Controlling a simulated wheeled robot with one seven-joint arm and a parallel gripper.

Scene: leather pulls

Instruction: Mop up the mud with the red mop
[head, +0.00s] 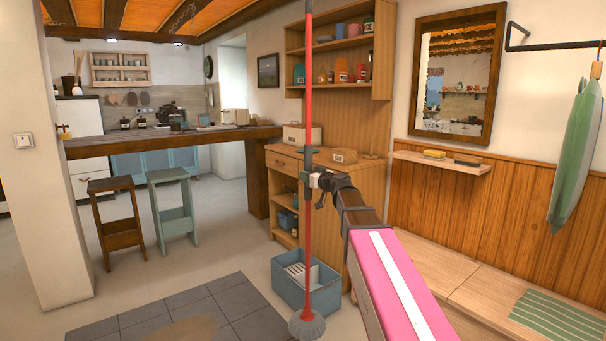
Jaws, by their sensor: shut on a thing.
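The red mop (309,110) stands nearly upright in the middle of the head view, with its grey round head (306,325) low near the bottom edge. My gripper (309,180) is shut on the mop's handle, around its middle. The mud (187,330) is a brown patch on the dark grey tiles (225,296) at the bottom left, partly cut off by the frame's edge. The mop head is to the right of the mud and apart from it. I cannot tell whether the mop head touches the floor.
A blue-grey crate (330,300) stands on the floor close behind the mop head. A wooden shelf cabinet (275,195) stands behind the mop. A brown stool (117,232) and a blue-green stool (172,222) stand by the counter (170,142). A wooden bench (480,300) lines the right wall.

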